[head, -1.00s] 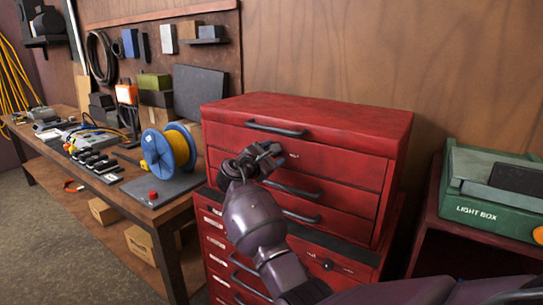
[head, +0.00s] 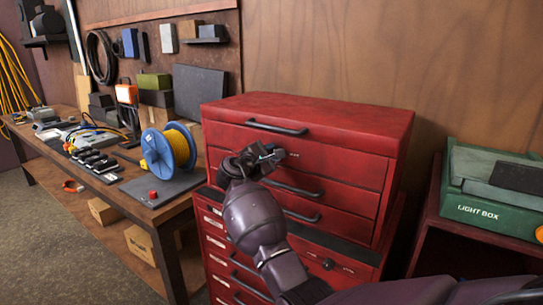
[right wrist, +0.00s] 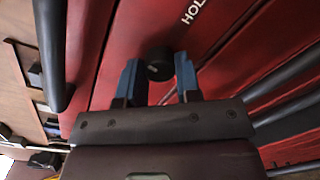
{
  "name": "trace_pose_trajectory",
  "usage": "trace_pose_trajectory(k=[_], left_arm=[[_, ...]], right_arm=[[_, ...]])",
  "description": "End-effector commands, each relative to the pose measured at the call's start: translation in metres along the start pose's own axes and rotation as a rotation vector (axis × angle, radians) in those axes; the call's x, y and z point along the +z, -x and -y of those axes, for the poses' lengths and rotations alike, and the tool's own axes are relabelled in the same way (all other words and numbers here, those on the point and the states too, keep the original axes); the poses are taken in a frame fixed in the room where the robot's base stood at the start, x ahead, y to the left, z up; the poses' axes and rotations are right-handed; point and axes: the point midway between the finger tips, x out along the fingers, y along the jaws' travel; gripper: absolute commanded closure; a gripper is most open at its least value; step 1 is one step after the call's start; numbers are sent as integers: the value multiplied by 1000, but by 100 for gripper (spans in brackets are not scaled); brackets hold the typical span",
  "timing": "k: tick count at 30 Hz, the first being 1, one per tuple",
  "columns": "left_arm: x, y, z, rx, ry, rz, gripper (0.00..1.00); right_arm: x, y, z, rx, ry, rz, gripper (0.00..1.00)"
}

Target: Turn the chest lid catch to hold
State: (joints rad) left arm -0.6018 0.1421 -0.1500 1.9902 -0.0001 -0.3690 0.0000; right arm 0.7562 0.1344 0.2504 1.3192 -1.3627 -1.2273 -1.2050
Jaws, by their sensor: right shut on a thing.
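The red tool chest (head: 325,125) stands against the wooden wall, its lid down. The lid catch, a round black knob (right wrist: 159,60), sits on the red front beside the white letters "HOL" (right wrist: 191,14); the rest of the word is cut off. My right gripper (head: 273,153) is at the chest's upper front, below the top handle. In the right wrist view its blue fingertips (right wrist: 158,80) are on both sides of the knob, and the gripper is shut on it. In the head view the gripper mostly hides the catch. My left gripper is not in view.
Dark bar handles (head: 277,128) stick out from the chest front near my gripper. A workbench (head: 150,205) with a blue cable reel (head: 158,153) stands at left. A green light box (head: 485,212) rests on a red cabinet at right.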

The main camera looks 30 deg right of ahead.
Motion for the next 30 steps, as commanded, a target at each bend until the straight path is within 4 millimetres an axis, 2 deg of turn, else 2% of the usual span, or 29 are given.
trace_pose_trajectory(k=[24, 30], left_arm=[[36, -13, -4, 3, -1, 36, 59], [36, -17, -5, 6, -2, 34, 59]], right_arm=[[-2, 0, 3, -34, -766, -39, 92], [-2, 0, 4, -43, -954, -49, 92]])
